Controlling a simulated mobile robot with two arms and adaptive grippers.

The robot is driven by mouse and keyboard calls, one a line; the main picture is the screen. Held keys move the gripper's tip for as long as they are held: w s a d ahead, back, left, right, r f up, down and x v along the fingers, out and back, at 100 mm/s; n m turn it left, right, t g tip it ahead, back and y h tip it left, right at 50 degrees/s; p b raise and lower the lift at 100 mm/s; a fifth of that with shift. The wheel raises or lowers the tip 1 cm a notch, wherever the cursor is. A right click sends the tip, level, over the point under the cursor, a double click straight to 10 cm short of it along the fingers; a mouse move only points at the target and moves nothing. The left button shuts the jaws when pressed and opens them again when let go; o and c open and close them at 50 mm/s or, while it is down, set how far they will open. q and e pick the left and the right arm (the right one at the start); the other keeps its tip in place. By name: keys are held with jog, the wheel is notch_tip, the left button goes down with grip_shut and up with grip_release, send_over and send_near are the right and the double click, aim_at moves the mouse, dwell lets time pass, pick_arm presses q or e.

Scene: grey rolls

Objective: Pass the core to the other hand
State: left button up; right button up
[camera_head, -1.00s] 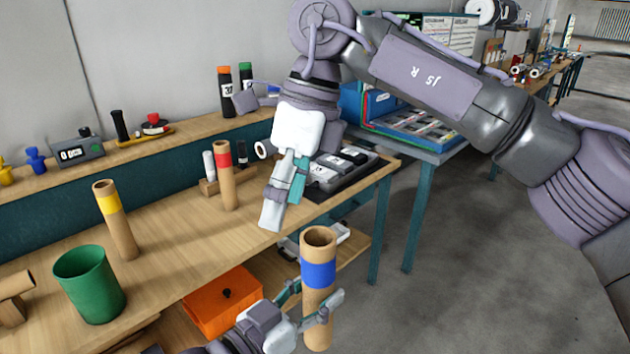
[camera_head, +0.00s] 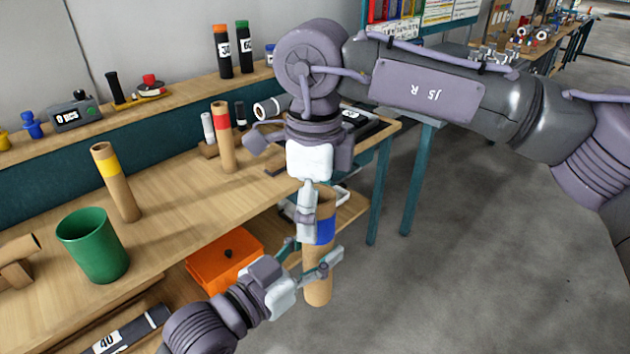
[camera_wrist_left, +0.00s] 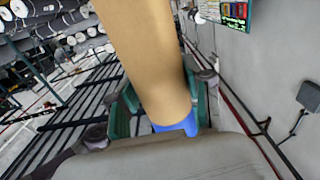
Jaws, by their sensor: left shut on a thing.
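The cardboard core with a blue band (camera_head: 318,290) stands roughly upright in the air in front of the bench. My left gripper (camera_head: 312,262) is shut on it below the blue band. In the left wrist view the core (camera_wrist_left: 152,60) fills the middle between the teal fingers of my left gripper (camera_wrist_left: 160,108). My right gripper (camera_head: 307,208) points down at the core's upper end, and its fingers cover part of the rim and band. Its fingers are seen nearly edge-on, so their gap and any contact with the core are unclear.
A yellow-banded core (camera_head: 117,185) and a red-banded core (camera_head: 223,140) stand on the bench (camera_head: 170,215). A green bin (camera_head: 92,246) is at the left. An orange box (camera_head: 222,262) sits on the lower shelf. The floor to the right is open.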

jog(key=shift+f, duration=0.5)
jog(key=c, duration=1.1)
pick_arm(q)
jog(key=o, duration=0.7)
pick_arm(e)
jog(key=shift+c, duration=0.9)
pick_arm(q)
jog(key=o, duration=0.6)
jog(key=shift+r, duration=0.1)
